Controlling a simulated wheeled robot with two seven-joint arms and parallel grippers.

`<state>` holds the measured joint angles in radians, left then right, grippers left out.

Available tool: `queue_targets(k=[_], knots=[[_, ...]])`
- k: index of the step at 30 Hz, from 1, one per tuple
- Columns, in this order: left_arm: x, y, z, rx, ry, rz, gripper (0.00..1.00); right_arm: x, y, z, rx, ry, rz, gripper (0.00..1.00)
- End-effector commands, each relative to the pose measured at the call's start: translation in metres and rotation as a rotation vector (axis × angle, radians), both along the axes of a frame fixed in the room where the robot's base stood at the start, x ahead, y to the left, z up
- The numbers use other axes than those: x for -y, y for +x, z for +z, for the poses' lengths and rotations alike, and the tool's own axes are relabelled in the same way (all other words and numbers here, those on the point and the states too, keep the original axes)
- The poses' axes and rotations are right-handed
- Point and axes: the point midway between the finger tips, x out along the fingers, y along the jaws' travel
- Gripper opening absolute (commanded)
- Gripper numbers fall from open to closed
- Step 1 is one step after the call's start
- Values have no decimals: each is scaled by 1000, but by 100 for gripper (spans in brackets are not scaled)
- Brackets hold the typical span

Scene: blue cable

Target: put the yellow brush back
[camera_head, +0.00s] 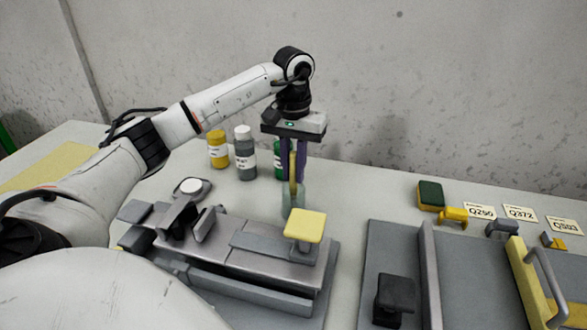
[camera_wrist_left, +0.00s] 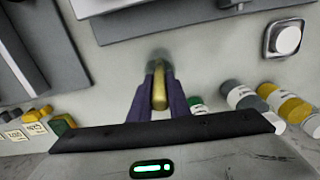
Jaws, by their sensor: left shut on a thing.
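The yellow brush (camera_head: 293,172) is upright between the fingers of my left gripper (camera_head: 292,170), which is shut on its handle. Its lower end is at a clear, greenish cup (camera_head: 293,200) standing on the table behind the grey fixture; I cannot tell how deep it sits in the cup. In the left wrist view the brush handle (camera_wrist_left: 160,90) shows between the dark fingers of the gripper (camera_wrist_left: 159,95), with the cup blurred beyond it. My right gripper is not in view.
Yellow (camera_head: 218,150), white-grey (camera_head: 245,155) and green (camera_head: 279,160) bottles stand close left of the cup. The grey fixture with a yellow-topped block (camera_head: 306,225) is in front. A green-yellow sponge (camera_head: 431,194) and label cards (camera_head: 520,213) lie right. Table between cup and sponge is clear.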

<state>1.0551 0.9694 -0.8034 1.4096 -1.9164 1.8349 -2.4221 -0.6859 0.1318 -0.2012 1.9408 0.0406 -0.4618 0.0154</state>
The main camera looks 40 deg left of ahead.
Motion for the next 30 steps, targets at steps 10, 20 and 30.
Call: queue_targets(k=[10,20,30], knots=[[0,0,-2,0,0,1,35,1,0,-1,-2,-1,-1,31],[0,1,19,4,0,1,35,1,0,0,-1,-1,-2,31],[0,1,92,4,-1,1,35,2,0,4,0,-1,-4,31]])
